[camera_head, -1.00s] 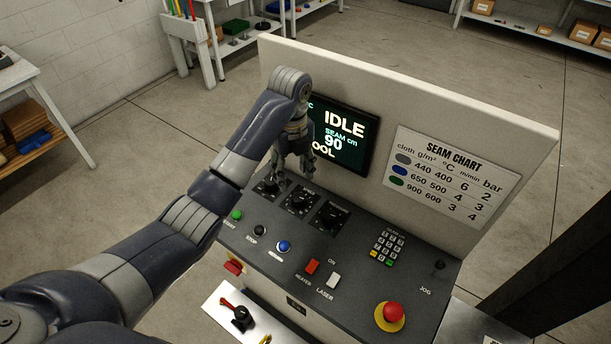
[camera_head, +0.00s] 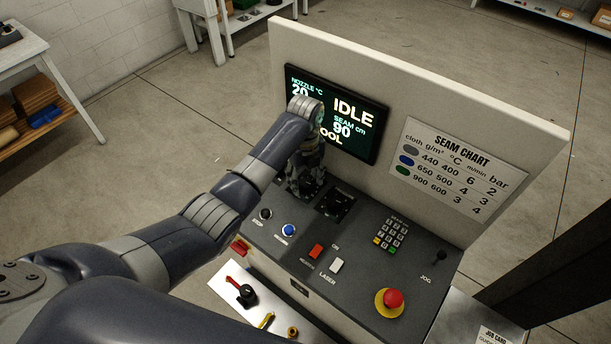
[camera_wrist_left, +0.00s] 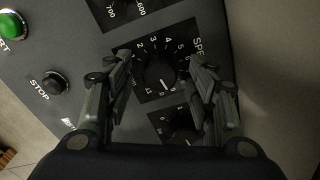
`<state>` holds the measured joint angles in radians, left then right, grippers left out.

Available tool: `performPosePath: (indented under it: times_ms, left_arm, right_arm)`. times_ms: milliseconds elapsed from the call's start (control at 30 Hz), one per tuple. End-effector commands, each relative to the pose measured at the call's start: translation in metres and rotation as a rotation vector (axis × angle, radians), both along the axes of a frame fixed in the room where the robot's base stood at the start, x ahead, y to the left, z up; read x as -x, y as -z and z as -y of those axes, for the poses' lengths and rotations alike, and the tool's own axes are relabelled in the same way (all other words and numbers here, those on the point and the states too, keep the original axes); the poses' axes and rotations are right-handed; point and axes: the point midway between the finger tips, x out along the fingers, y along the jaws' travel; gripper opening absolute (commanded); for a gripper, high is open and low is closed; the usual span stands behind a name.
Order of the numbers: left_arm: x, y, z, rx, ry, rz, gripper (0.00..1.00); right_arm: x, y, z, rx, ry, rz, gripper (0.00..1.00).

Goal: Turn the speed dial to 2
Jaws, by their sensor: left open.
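The speed dial (camera_wrist_left: 160,72) is a round black knob on a black plate with white numbers, its label partly hidden. It sits in the middle of the left wrist view. A short white mark shows on its lower edge; I cannot tell the exact number it points at. My left gripper (camera_wrist_left: 160,88) is open, with one finger on each side of the knob. I cannot tell whether they touch it. In the head view my left gripper (camera_head: 306,183) is low over the middle dial of the row and hides it. My right gripper is out of view.
Another dial (camera_head: 338,203) lies close on the right of the gripper. A screen (camera_head: 345,120) reading IDLE stands behind on the upright panel with a seam chart (camera_head: 457,168). Stop button (camera_head: 265,214), blue button (camera_head: 289,230), keypad (camera_head: 391,234) and red emergency button (camera_head: 392,299) share the console.

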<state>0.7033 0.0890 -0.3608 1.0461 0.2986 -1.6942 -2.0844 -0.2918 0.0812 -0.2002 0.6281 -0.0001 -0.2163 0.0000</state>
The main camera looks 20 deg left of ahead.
Motion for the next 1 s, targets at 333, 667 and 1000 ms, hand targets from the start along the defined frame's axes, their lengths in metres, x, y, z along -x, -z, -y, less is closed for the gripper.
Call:
performPosePath:
  times_ms: [333,667,1000]
  left_arm:
    - [0.0,0.001,0.0,0.0,0.0,0.0,0.28]
    - [0.0,0.001,0.0,0.0,-0.005,0.0,0.06]
    - [0.0,0.0,0.0,0.0,-0.132,0.001,0.06]
  right_arm:
    - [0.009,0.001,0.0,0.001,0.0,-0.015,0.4]
    - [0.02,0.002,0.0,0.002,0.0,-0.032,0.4]
    - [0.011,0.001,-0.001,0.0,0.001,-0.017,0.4]
